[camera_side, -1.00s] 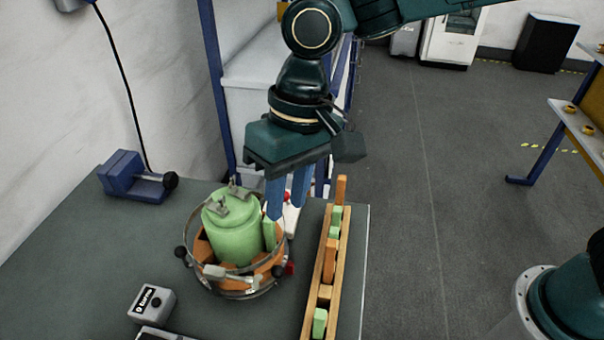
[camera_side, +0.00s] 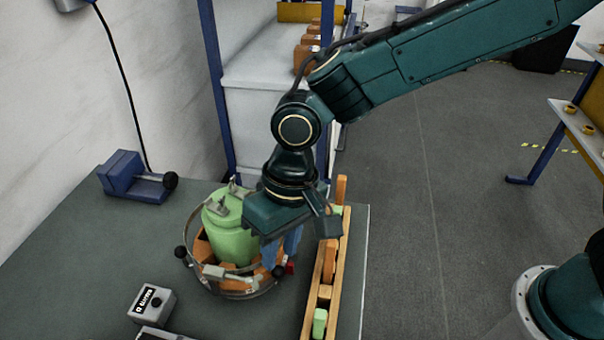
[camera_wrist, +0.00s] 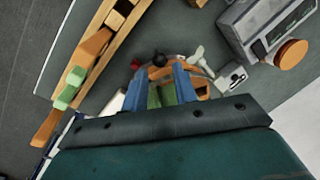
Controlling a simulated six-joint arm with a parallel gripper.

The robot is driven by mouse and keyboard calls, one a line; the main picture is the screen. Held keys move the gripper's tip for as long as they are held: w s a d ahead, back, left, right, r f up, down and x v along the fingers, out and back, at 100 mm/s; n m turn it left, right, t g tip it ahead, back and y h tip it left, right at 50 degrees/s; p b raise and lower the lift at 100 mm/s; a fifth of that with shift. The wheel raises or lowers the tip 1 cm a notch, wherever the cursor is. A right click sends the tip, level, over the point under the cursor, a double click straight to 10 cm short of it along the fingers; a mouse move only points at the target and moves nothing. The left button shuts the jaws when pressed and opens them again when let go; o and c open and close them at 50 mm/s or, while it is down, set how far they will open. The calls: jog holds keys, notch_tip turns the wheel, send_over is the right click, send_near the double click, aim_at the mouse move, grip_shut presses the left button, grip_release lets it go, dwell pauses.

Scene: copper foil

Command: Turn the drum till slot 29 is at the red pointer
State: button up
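The drum (camera_side: 232,244) is a light green cylinder with metal clamps on top, standing in a metal ring with orange blocks around its foot. A red piece (camera_side: 290,267), perhaps the pointer, shows at the ring's right side; slot numbers are too small to read. My gripper (camera_side: 283,250) points down at the drum's right side, by the ring. In the wrist view its blue fingers (camera_wrist: 166,86) are apart, with a green piece (camera_wrist: 167,96) and an orange piece between or just beyond them. I cannot tell whether they touch. The gripper body hides the drum's right side.
A wooden rack (camera_side: 327,285) with orange and green blocks stands right of the drum, close to my gripper. A blue vise (camera_side: 137,178) is at the back left. The bench between them is clear.

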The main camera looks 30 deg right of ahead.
aim_at(278, 267)
jog(key=shift+s+a+f, duration=0.1)
jog(key=shift+a+f, duration=0.1)
jog(key=shift+f, duration=0.8)
jog(key=shift+a+f, duration=0.15)
jog(key=shift+f, duration=0.85)
grip_shut()
